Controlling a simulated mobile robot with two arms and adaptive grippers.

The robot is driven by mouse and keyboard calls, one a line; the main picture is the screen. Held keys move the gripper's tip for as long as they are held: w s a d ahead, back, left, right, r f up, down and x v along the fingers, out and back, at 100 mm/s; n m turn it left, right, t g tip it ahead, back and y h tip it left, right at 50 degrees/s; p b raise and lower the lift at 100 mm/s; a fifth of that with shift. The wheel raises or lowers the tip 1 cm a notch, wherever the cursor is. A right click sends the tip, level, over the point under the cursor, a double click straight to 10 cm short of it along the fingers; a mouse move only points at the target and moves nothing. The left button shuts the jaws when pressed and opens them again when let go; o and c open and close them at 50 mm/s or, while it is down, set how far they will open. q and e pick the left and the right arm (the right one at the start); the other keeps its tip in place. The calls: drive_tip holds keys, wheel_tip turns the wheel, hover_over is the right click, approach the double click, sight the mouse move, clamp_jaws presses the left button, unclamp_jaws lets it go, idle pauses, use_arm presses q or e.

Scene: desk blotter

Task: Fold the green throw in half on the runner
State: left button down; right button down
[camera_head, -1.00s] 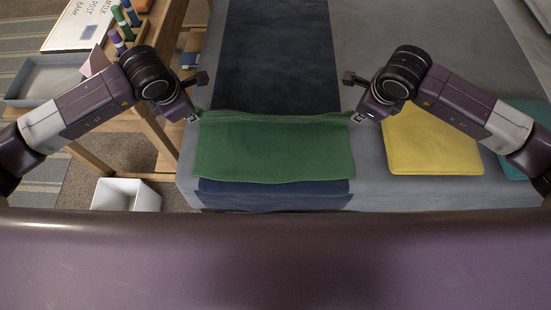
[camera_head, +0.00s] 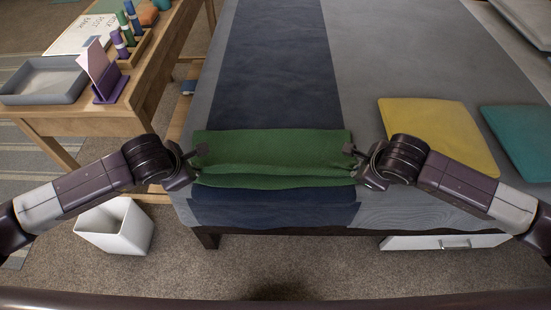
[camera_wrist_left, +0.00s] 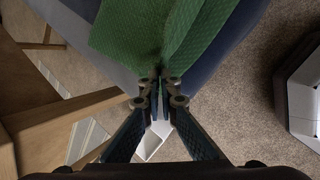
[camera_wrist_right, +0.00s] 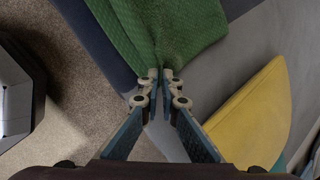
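My left gripper (camera_head: 190,172) is at the throw's left side. In the left wrist view its fingertips (camera_wrist_left: 159,78) are closed together on the cloth's edge. My right gripper (camera_head: 358,172) is at the right side. In the right wrist view its fingertips (camera_wrist_right: 160,75) are likewise closed on a corner of the throw. The cloth's underside is hidden.
A yellow folded cloth (camera_head: 437,135) and a teal one (camera_head: 522,142) lie to the right on the grey cover. A wooden side table (camera_head: 130,115) with a grey tray (camera_head: 45,82) stands left. A white bin (camera_head: 117,225) is on the floor.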

use_arm(q)
drive_tip(key=shift+f, duration=0.15)
use_arm(e)
drive_tip(key=shift+f, duration=0.15)
use_arm(q)
drive_tip(key=c, duration=1.9)
unclamp_jaws()
use_arm(e)
drive_tip(key=c, duration=1.9)
unclamp_jaws()
